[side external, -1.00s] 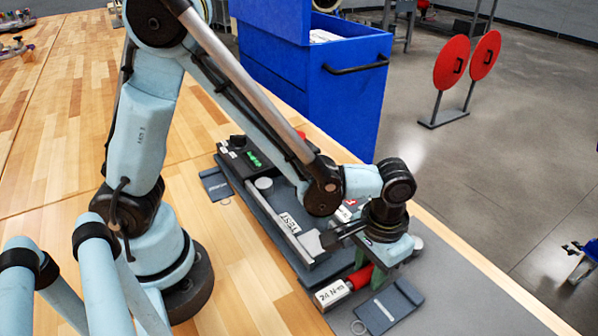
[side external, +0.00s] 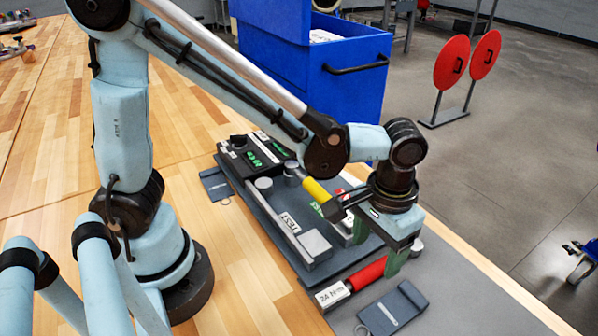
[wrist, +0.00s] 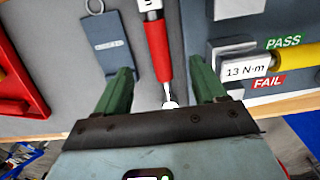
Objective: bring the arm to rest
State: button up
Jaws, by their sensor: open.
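My gripper (side external: 376,250) is open and empty, pointing down over the right end of the bench. Its two green fingers also show in the wrist view (wrist: 160,72), apart, with the red-handled tool (wrist: 157,52) seen between them. That tool (side external: 368,272) lies on the grey mat in the side view, with a white "24 N·m" label at its near end. The fingers appear to be above it and not touching it. My arm is bent, with its forearm reaching across the grey test fixture (side external: 272,228).
A yellow-handled tool (side external: 316,190) lies on the fixture, partly behind my gripper. A "13 N·m" label and PASS (wrist: 284,42) and FAIL marks show in the wrist view. A grey tag (side external: 396,306) lies near the front. A blue cabinet (side external: 350,110) stands behind the bench. Bare wood is at left.

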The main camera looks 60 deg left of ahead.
jog(key=shift+r, duration=0.5)
jog(key=shift+a+r, duration=0.2)
jog(key=shift+a, duration=0.1)
jog(key=a+r+t, duration=0.1)
jog(key=a, duration=0.1)
jog(key=a+r+t, duration=0.1)
jog(key=a+r, duration=0.1)
jog(key=a, duration=0.1)
jog(key=a+r+t, duration=0.1)
jog(key=a, duration=0.2)
jog(key=shift+a+r+h, duration=0.15)
jog(key=shift+r+h, duration=0.1)
jog(key=shift+h, duration=0.15)
jog(key=s+a+r+t, duration=0.2)
jog(key=a+t, duration=0.2)
jog(key=a, duration=0.4)
jog(key=shift+y, duration=0.4)
